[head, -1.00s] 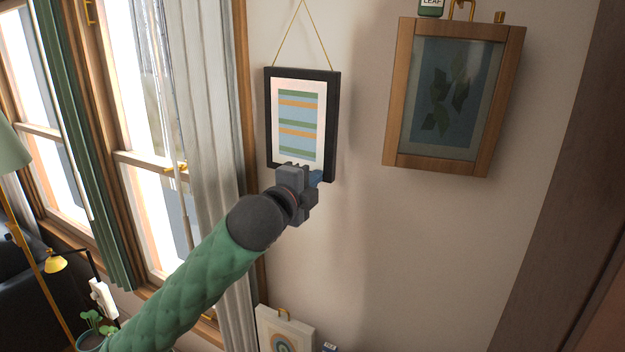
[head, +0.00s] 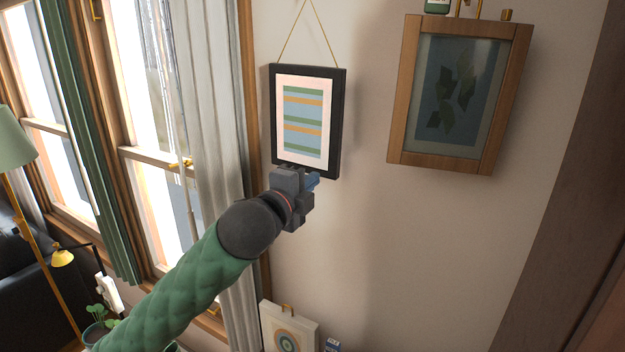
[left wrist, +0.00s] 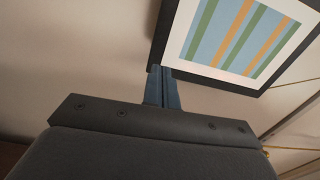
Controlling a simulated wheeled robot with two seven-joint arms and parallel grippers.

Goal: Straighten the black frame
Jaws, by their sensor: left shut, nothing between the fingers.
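The black frame (head: 342,125) hangs on the wall from a gold cord and holds a striped print in a white mat. Its top edge runs slightly down to the right in the head view; I cannot tell how much of that is viewing angle. My left gripper (head: 314,181) is at its bottom edge and hides part of that edge. Its blue fingers are shut and empty. In the left wrist view the fingertips (left wrist: 161,70) appear beside a corner of the black frame (left wrist: 160,45); I cannot tell whether they touch. My right gripper is out of view.
A wooden frame (head: 398,95) with a leaf picture hangs to the right. A white curtain (head: 210,130) and window are to the left. A pale picture (head: 275,325) stands below. The wall (head: 400,240) below the wooden frame is clear.

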